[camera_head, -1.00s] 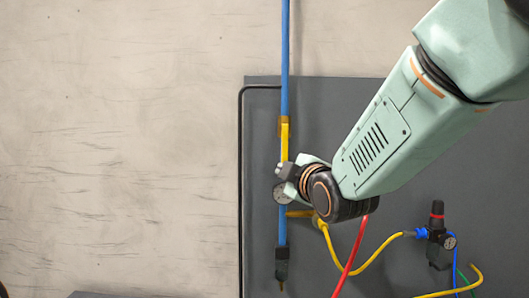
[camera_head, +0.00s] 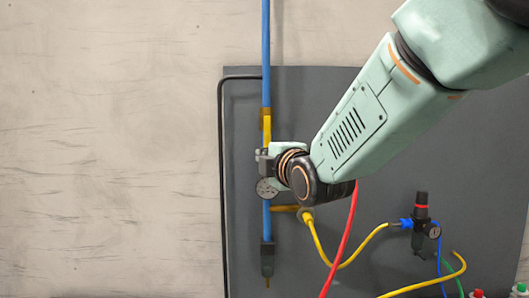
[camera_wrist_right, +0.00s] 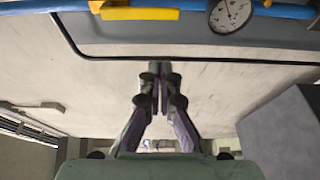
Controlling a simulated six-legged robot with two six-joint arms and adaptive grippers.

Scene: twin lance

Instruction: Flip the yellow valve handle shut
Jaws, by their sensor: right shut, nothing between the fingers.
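The yellow valve handle (camera_head: 267,131) lies in line with the vertical blue pipe (camera_head: 266,50), just above the round gauge (camera_head: 265,188). In the right wrist view the yellow handle (camera_wrist_right: 140,14) runs along the blue pipe at the top, left of the gauge (camera_wrist_right: 229,14). My right gripper (camera_head: 263,160) is just below the visible handle in the head view and overlaps the pipe. In the right wrist view its fingers (camera_wrist_right: 160,75) are together and empty, apart from the handle in the picture. My arm may hide the handle's lower end. My left gripper is not in view.
A dark grey panel (camera_head: 330,280) backs the pipe, with a black tube (camera_head: 222,190) along its left edge. Red (camera_head: 340,245) and yellow (camera_head: 360,248) hoses and a black regulator (camera_head: 421,215) are at lower right. The left side shows only bare pale surface.

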